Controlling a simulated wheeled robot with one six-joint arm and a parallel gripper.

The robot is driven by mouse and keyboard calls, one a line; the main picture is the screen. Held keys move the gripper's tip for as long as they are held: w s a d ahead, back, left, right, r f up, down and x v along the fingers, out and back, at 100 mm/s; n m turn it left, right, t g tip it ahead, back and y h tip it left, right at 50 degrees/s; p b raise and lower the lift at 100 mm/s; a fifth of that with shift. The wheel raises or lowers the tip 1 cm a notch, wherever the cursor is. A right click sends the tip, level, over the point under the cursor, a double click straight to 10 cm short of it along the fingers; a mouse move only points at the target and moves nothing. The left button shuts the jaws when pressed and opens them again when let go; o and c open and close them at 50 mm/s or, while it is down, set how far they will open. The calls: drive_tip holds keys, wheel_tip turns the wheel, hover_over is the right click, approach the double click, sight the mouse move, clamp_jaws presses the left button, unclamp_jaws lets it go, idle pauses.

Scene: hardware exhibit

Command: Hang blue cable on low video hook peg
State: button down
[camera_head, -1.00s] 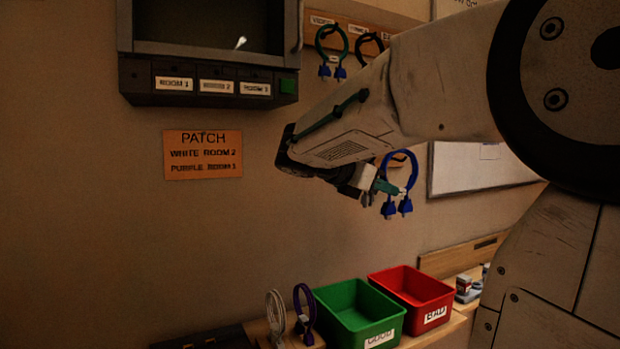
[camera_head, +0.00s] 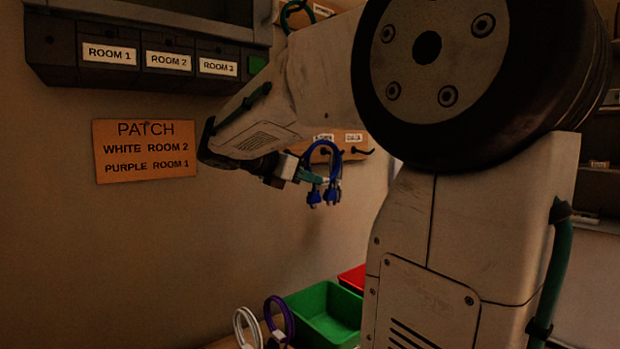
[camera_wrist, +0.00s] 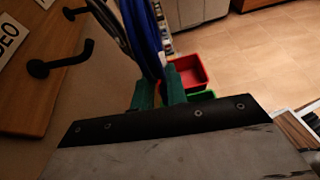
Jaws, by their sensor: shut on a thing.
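My gripper (camera_head: 308,177) is shut on the blue cable (camera_head: 334,168), whose loop stands above the fingers while its two plugs hang below. In the wrist view the green fingertips (camera_wrist: 160,88) grip the cable (camera_wrist: 143,35). A low wooden board (camera_head: 345,147) with two white labels is behind the cable, and one dark hook (camera_head: 364,152) shows at its right. In the wrist view a black hook peg (camera_wrist: 62,60) sticks out beside a label ending in "DEO" (camera_wrist: 10,38), left of the cable and apart from it. A second hook (camera_wrist: 76,12) shows farther on.
An upper board carries a green cable (camera_head: 290,12), partly hidden by my arm. An orange patch sign (camera_head: 145,150) and a room-button panel (camera_head: 140,58) are on the wall. Below are a green bin (camera_head: 325,315), a red bin (camera_head: 352,278), and white and purple cables (camera_head: 280,315).

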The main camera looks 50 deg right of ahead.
drive_tip(key=w+d+f, duration=0.2)
drive_tip(key=w, duration=0.6)
drive_tip(key=shift+f, duration=0.2)
idle(0.7)
idle(0.6)
drive_tip(key=c, duration=1.3)
unclamp_jaws()
drive_tip(key=shift+a, duration=0.1)
drive_tip(key=v, duration=0.7)
drive_tip(key=shift+a+r, duration=0.1)
drive_tip(key=shift+a, duration=0.2)
